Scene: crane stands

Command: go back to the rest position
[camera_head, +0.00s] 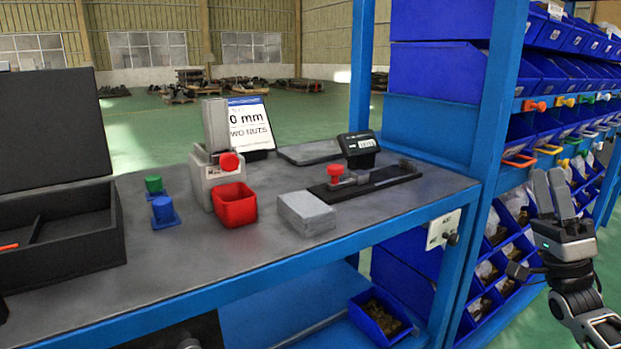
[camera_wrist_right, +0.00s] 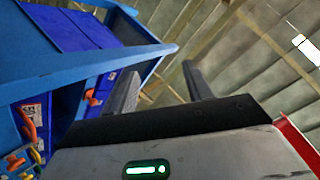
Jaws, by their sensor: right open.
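My right gripper (camera_head: 553,191) is at the right of the head view, fingers pointing up, in front of the blue bin rack and right of the workbench. In the right wrist view my right gripper (camera_wrist_right: 158,82) shows two dark fingers apart with nothing between them. It touches nothing that I can see. My left gripper is not clearly in the head view.
The workbench (camera_head: 130,285) holds a red bin (camera_head: 235,204), a grey block (camera_head: 306,213), a black slide gauge (camera_head: 365,183) and a black case (camera_head: 65,235). A blue rack post (camera_head: 490,150) stands between bench and gripper. Blue bins (camera_head: 540,75) fill the rack.

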